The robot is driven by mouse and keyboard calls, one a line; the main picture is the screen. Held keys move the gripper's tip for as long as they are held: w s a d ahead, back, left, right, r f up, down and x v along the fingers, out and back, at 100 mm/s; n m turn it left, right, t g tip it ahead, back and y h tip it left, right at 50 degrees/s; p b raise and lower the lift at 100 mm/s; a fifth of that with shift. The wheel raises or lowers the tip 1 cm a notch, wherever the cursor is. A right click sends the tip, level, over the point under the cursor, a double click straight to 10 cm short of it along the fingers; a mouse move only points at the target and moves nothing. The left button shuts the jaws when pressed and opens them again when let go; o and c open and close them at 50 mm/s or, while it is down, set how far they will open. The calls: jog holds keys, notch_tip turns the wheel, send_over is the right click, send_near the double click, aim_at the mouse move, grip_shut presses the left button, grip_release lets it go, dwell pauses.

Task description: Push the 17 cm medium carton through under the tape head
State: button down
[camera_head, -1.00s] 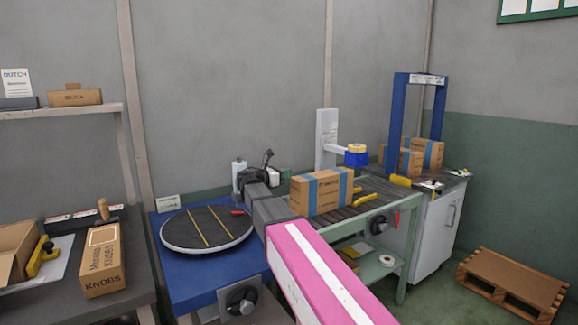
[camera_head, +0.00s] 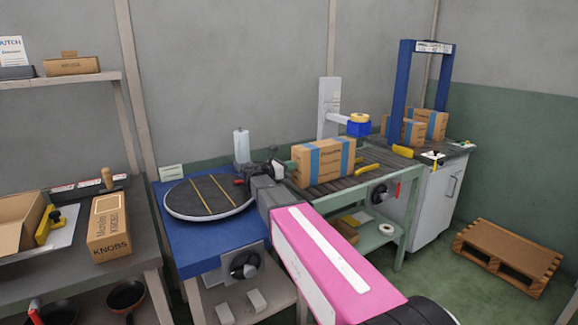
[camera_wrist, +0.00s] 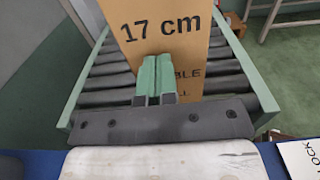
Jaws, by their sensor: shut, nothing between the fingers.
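The medium carton (camera_head: 323,162), brown with blue bands, stands upright on the roller conveyor (camera_head: 372,183). The wrist view shows its near face (camera_wrist: 185,45), printed "17 cm". My gripper (camera_wrist: 157,62) is shut and empty, its green fingers in front of that face; whether they touch it I cannot tell. In the head view my gripper (camera_head: 285,168) is at the carton's left end. The tape head (camera_head: 358,127), a blue block with a tan roll on a white post, stands beyond the carton's right end, above the conveyor.
A blue frame (camera_head: 400,95) stands at the far end with two brown cartons (camera_head: 430,123) by it. A round turntable (camera_head: 209,197) is left of the conveyor. Yellow guides (camera_head: 370,168) lie along the rollers. A wooden pallet (camera_head: 508,254) is on the floor at right.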

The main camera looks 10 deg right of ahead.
aim_at(341, 153)
jog(key=x, duration=3.9)
jog(key=shift+a+r, duration=0.1)
jog(key=v, duration=1)
jog(key=shift+s+a, duration=0.15)
jog(key=shift+a, duration=0.2)
